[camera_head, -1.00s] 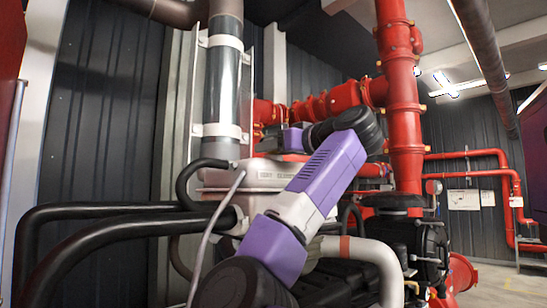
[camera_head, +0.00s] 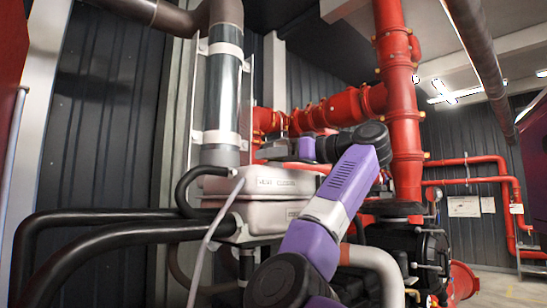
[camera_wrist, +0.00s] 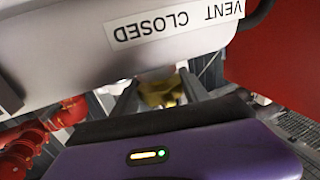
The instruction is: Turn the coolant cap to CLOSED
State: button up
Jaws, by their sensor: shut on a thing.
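The coolant cap appears to be a yellow-gold piece (camera_wrist: 163,92) just beyond my fingers in the wrist view. It is partly hidden and blurred, so its turn angle cannot be told. My gripper (camera_wrist: 160,96) is shut on it, with one grey finger on each side. A pale grey tank (camera_wrist: 110,45) fills the upper left of the wrist view, with a label reading "VENT CLOSED" (camera_wrist: 175,22), upside down. In the head view, the tank (camera_head: 268,211) stands left of my purple arm, and the label (camera_head: 287,183) is on its side. My fingertips are not clear there.
Black hoses (camera_head: 120,235) run into the tank from the left. A grey vertical pipe (camera_head: 224,90) rises behind it. Red pipework (camera_head: 400,110) stands at the right, and a black valve body (camera_head: 418,250) is below it. Open floor shows at the far right.

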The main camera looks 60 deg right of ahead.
jog(key=o, duration=1.4)
jog(key=shift+s+d+b, duration=0.1)
jog(key=shift+s+b, duration=1.95)
jog(key=shift+s, duration=1.8)
